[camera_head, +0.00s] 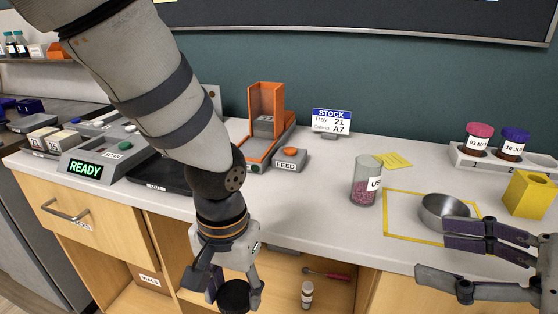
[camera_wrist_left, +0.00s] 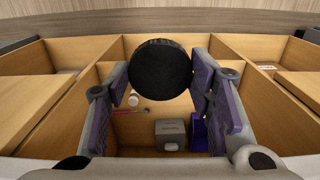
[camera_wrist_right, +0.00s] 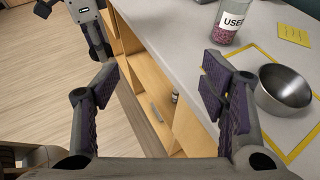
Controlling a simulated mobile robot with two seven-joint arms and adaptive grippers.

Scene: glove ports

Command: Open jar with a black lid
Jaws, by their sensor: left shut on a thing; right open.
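A black ribbed round lid (camera_wrist_left: 160,68) is between the fingers of my left gripper (camera_head: 230,284). The gripper is shut on it, in front of the counter's edge and below its top; the lid also shows in the head view (camera_head: 234,297). I cannot tell whether anything is attached behind the lid. A clear glass jar (camera_head: 366,182) labelled "USED", with pink granules at the bottom, stands upright on the counter; its top looks open. It also shows in the right wrist view (camera_wrist_right: 228,22). My right gripper (camera_head: 440,256) is open and empty near the front edge, by the metal bowl.
The metal bowl (camera_head: 446,211) stands inside a yellow outline. A yellow block (camera_head: 530,194) and a rack with two capped jars (camera_head: 480,137) are at the right. An orange feeder (camera_head: 265,115) stands behind my left arm. Open shelves below hold a small bottle (camera_head: 307,294).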

